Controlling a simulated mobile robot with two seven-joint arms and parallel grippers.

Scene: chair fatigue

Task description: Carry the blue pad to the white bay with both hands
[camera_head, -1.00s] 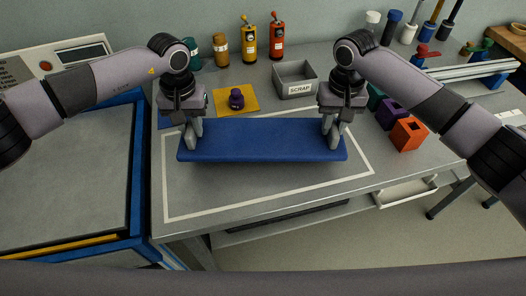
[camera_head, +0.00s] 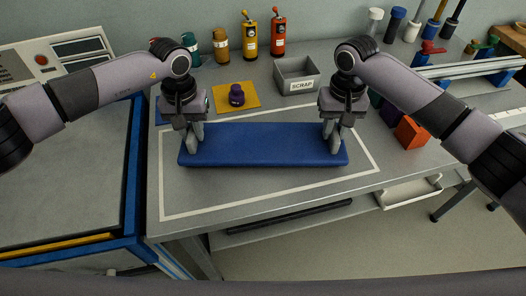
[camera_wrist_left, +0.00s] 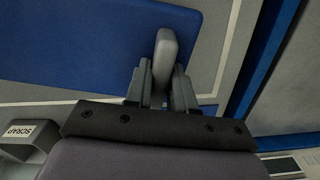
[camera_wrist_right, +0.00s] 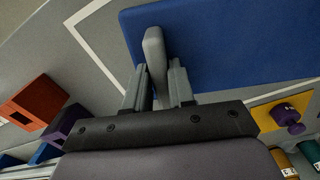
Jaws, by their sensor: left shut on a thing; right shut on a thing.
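The blue pad (camera_head: 262,145) is a long flat slab, held level between my two grippers over the white-outlined bay (camera_head: 180,214) on the grey bench. My left gripper (camera_head: 194,148) is shut on the pad's left end; it also shows in the left wrist view (camera_wrist_left: 162,75) with the pad (camera_wrist_left: 90,45) beneath. My right gripper (camera_head: 332,148) is shut on the pad's right end, seen too in the right wrist view (camera_wrist_right: 155,70). The pad lies within the outline as seen from the head. I cannot tell whether its underside touches the bench.
Behind the pad are a grey SCRAP bin (camera_head: 297,76) and a purple knob on a yellow plate (camera_head: 252,99). An orange block (camera_head: 409,133) stands to the right. Several bottles line the back. Bare bench lies in front of the pad.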

